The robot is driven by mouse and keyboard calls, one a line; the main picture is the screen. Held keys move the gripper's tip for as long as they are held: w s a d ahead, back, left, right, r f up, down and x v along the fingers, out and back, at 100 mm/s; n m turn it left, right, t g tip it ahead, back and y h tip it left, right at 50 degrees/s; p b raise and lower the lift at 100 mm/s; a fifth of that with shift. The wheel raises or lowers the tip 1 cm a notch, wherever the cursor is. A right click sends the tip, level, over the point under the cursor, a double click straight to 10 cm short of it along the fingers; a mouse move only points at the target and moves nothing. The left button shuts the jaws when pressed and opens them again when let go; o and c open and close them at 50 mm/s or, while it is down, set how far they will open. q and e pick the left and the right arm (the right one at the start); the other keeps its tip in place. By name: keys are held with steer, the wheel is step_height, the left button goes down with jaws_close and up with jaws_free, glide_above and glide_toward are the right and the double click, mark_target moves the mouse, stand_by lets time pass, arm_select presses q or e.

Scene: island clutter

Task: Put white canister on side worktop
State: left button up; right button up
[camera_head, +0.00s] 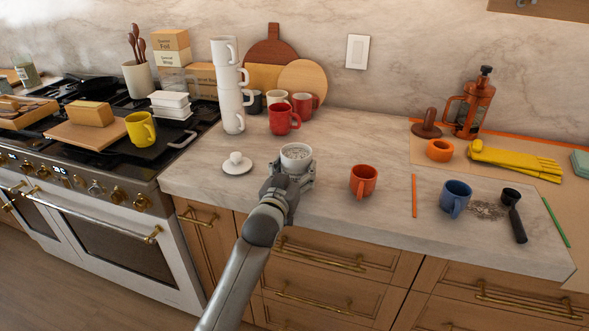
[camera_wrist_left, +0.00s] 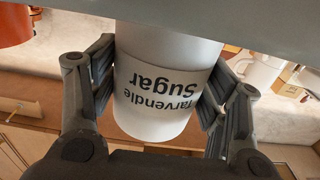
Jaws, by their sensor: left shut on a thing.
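The white canister (camera_head: 296,153) is in my left gripper (camera_head: 289,176), near the front edge of the marble worktop (camera_head: 330,150). In the left wrist view the canister (camera_wrist_left: 165,65) shows a grey band with the word "Sugar", upside down in the picture. My left gripper (camera_wrist_left: 160,105) is shut on it, with one finger on each side. I cannot tell whether the canister's base touches the worktop. My right gripper is not in view.
A white saucer (camera_head: 238,168) lies left of the canister, and an orange mug (camera_head: 363,181) stands to its right. Stacked white mugs (camera_head: 231,98) and a red mug (camera_head: 283,119) stand behind. The stove (camera_head: 100,160) is left. Marble between the canister and orange mug is clear.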

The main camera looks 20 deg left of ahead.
arm_select(q)
steer(key=o, duration=0.9)
steer(key=shift+f, duration=0.2)
steer(key=shift+c, duration=0.2)
steer(key=o, duration=0.4)
steer(key=shift+s+r, duration=0.1)
steer(key=shift+r, duration=0.1)
steer(key=s, duration=1.1)
steer(key=shift+s+a+b, duration=0.2)
steer(key=shift+s+b, duration=0.2)
